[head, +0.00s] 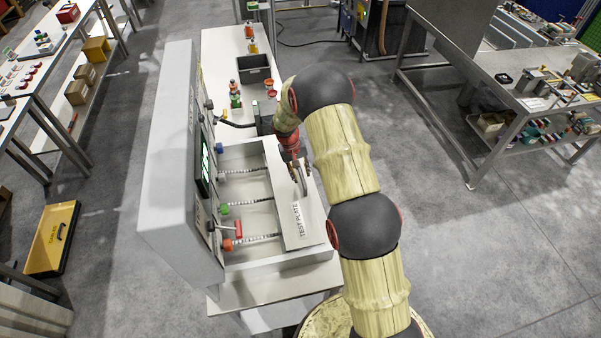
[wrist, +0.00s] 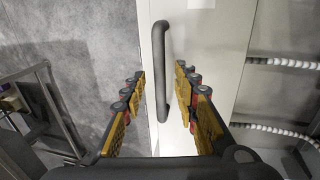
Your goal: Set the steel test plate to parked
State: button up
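The steel test plate (head: 296,222), a pale slab labelled "TEST PLATE", stands at the right side of an open bench tray, at the right ends of several ringed rods. In the wrist view the plate (wrist: 212,62) carries a dark bar handle (wrist: 161,75). My gripper (head: 299,178) is at the plate's handle. In the wrist view my gripper (wrist: 160,85) is open, with one finger on each side of the handle and visible gaps to both. In the head view the gripper partly hides the handle.
A grey cabinet (head: 166,150) with a green display stands left of the tray. A black bin (head: 253,69) and small coloured items stand behind.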

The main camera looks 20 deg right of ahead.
jog(key=shift+c, duration=0.3)
grip_shut()
dwell(0.6)
